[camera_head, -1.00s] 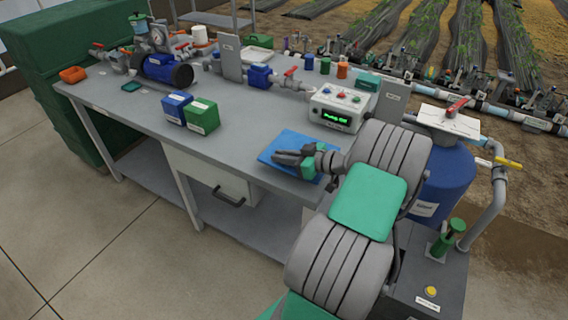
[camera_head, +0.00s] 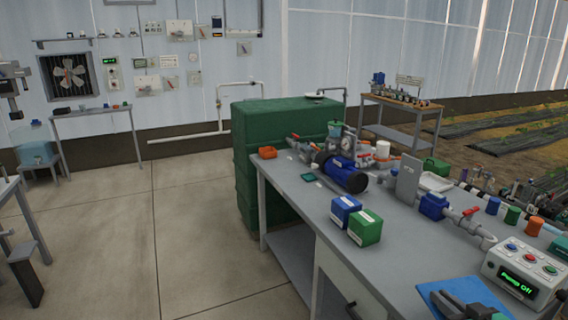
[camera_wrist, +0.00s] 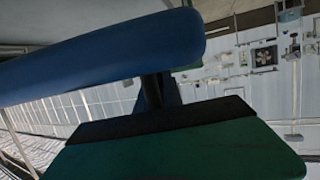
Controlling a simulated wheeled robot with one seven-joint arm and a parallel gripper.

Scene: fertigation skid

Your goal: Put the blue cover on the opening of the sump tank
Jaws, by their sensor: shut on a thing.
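The blue cover (camera_head: 468,285) is a flat blue plate at the bottom right of the head view, in front of the control box. My gripper (camera_head: 452,303) is shut on it, with the grey fingers lying over the plate. In the wrist view the cover (camera_wrist: 100,58) is a broad blue slab across the upper left, close to the camera. A large dark green tank (camera_head: 262,150) stands on the floor behind the bench's left end. I cannot tell for sure that it is the sump tank. A small pale round thing shows on its top; no opening can be made out.
The grey bench (camera_head: 300,205) carries a blue pump (camera_head: 345,174), a blue box (camera_head: 345,210), a green box (camera_head: 365,227), upright grey plates, piping and the control box (camera_head: 525,270) reading "Pump Off". The floor (camera_head: 180,220) left of the bench is clear. A second table (camera_head: 400,102) stands behind.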

